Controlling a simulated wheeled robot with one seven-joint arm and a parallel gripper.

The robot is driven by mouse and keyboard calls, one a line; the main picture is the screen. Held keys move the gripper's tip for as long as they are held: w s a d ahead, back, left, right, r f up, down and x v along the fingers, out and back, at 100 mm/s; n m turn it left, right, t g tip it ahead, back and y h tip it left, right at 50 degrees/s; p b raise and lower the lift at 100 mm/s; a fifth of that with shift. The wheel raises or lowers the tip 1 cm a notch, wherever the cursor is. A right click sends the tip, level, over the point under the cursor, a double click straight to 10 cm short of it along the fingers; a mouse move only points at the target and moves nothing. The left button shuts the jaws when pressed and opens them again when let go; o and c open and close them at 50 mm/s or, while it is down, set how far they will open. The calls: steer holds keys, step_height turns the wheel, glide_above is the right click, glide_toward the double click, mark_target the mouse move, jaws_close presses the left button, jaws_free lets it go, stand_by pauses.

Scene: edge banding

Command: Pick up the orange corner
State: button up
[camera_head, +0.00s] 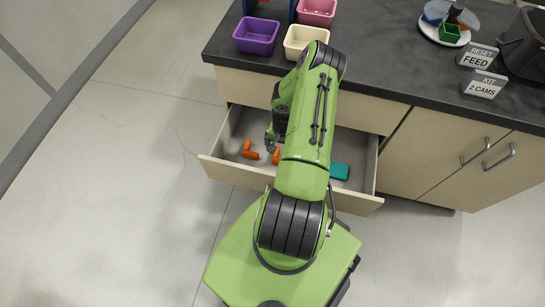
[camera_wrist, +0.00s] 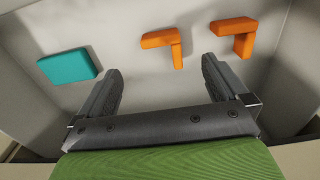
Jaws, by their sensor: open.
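Two orange corners lie on the floor of the open drawer (camera_head: 227,137). One orange corner (camera_head: 250,151) lies toward the drawer's left side; it shows at upper right in the wrist view (camera_wrist: 234,34). The other orange corner (camera_head: 276,157) lies close to my gripper (camera_head: 270,143), partly hidden by my arm; in the wrist view it (camera_wrist: 164,40) sits near top centre. In the wrist view my gripper (camera_wrist: 162,68) is open and empty, its fingers spread below that middle corner. It appears apart from both corners.
A teal block (camera_head: 340,171) lies at the drawer's right; it also shows in the wrist view (camera_wrist: 68,66). The drawer walls surround my gripper. Above is the dark countertop (camera_head: 390,70) with a purple bin (camera_head: 256,36), a cream bin (camera_head: 305,40) and a pink bin (camera_head: 317,10).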

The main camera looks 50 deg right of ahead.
step_height(320, 180, down, 13)
steer(key=b, duration=0.4)
steer(key=shift+w+r+b, duration=0.1)
steer(key=shift+r+b, duration=0.05)
steer(key=shift+b, duration=0.2)
steer(key=shift+c, duration=0.3)
steer(key=shift+r, duration=0.1)
steer(key=c, duration=0.9)
